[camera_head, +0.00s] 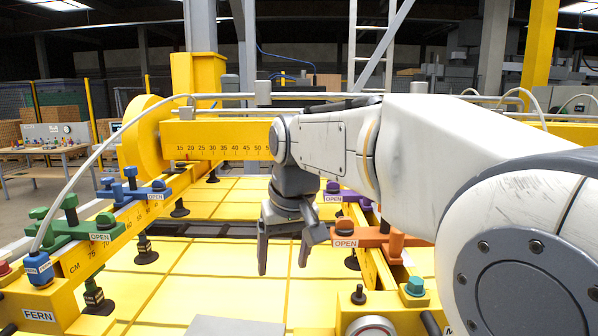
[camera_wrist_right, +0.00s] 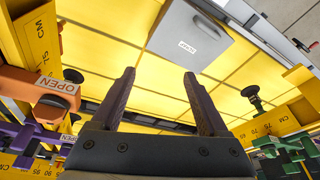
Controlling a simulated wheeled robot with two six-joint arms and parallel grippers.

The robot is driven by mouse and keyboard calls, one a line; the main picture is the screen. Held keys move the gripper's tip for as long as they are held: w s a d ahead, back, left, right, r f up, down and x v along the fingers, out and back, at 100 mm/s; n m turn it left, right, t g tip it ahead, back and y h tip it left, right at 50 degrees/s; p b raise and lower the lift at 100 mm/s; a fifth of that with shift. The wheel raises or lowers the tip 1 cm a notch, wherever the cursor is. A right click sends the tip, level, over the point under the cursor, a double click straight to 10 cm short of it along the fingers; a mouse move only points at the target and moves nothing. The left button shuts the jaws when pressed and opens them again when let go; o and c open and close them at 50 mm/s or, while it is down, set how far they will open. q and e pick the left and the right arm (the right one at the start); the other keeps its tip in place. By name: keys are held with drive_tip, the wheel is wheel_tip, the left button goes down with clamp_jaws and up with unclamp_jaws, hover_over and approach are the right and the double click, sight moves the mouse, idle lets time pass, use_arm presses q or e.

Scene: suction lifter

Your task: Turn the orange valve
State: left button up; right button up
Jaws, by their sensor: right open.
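The orange valve (camera_head: 392,243) sits on the right yellow rail in the head view, with an OPEN label on its handle; part of it is hidden by my right arm. In the right wrist view the orange valve (camera_wrist_right: 36,88) is at the left edge, outside the fingers. My right gripper (camera_head: 284,264) is open and points down, left of the valve and apart from it. In the right wrist view the gripper (camera_wrist_right: 158,74) has nothing between its fingers. My left gripper is not in view.
A purple valve (camera_head: 338,196) is farther along the right rail. A green valve (camera_head: 72,230) and a blue valve (camera_head: 130,190) are on the left rail. A teal knob (camera_head: 414,286) is nearer on the right. Yellow panels (camera_head: 190,262) lie between the rails.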

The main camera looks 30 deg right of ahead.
sight(345, 219)
drive_tip(key=s+d+r+m+h+p, duration=0.2)
drive_tip(key=d+r+m+p, duration=0.2)
drive_tip(key=d+r, duration=0.9)
drive_tip(key=x, duration=0.3)
drive_tip(key=p+x, duration=0.1)
drive_tip(key=x, duration=0.2)
drive_tip(key=w+p+x, duration=0.1)
drive_tip(key=x, duration=0.3)
drive_tip(key=shift+r, duration=0.1)
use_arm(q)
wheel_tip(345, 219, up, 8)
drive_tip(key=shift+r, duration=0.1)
use_arm(e)
drive_tip(key=shift+c, duration=0.3)
clamp_jaws()
drive_tip(key=shift+t, duration=0.3)
